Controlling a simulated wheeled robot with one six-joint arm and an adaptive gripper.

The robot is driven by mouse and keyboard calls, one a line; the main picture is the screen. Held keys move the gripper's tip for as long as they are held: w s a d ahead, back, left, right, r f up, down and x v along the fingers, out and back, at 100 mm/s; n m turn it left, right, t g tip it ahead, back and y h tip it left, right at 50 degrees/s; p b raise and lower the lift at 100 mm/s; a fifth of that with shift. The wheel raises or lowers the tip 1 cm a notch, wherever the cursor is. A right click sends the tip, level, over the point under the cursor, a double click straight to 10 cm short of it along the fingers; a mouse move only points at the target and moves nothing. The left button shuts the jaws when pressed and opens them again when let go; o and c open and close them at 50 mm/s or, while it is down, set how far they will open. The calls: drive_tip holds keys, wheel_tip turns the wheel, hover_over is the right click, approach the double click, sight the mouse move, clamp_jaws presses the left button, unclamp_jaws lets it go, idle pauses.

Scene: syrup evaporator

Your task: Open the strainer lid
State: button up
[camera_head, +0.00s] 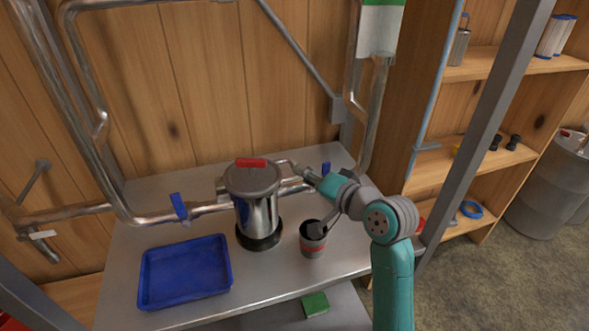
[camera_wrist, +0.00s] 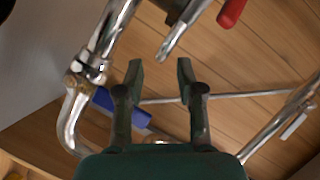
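The strainer is a shiny metal canister (camera_head: 257,218) on a dark base, standing upright on the metal table. Its grey round lid (camera_head: 252,181) sits shut on top, with a red handle (camera_head: 251,162) at the far side. My gripper (camera_head: 308,173) is just right of the lid, apart from it, at about lid height. In the wrist view my gripper (camera_wrist: 160,72) has its two fingers spread with nothing between them. A red handle (camera_wrist: 232,12) shows at the top of that view, beyond the fingertips and to the right; most of the strainer is out of that view.
A blue tray (camera_head: 186,306) lies front left on the table. A grey cup with a red band (camera_head: 312,240) stands right of the strainer, below my arm. Pipes with blue valve handles (camera_head: 179,207) run behind. Shelves (camera_head: 470,160) and a grey post are at right.

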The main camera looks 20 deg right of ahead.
drive_tip(key=shift+x, duration=2.5)
clamp_jaws()
